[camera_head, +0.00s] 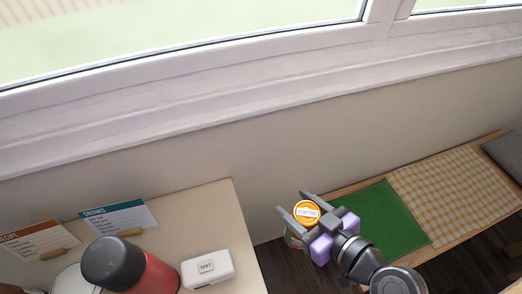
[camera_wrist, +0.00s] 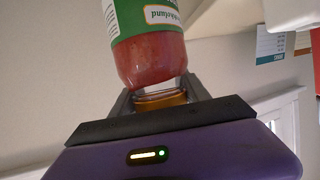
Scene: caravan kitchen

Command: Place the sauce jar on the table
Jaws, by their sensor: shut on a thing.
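The sauce jar has an orange lid (camera_head: 306,212) with a white label in the head view. In the wrist view the jar (camera_wrist: 150,58) shows red sauce behind glass and a green label. My gripper (camera_head: 297,206) is shut on the jar around its lid end, with a grey finger on either side. It holds the jar in the air off the right edge of the white table (camera_head: 225,215). Most of the jar's body is hidden under the lid in the head view.
On the table stand a red bottle with a dark cap (camera_head: 115,262), a white box marked TEST (camera_head: 208,268) and cards on stands (camera_head: 118,216). A wooden bench with a green mat (camera_head: 385,222) and a checked cloth (camera_head: 455,185) is at right. The table's back right corner is bare.

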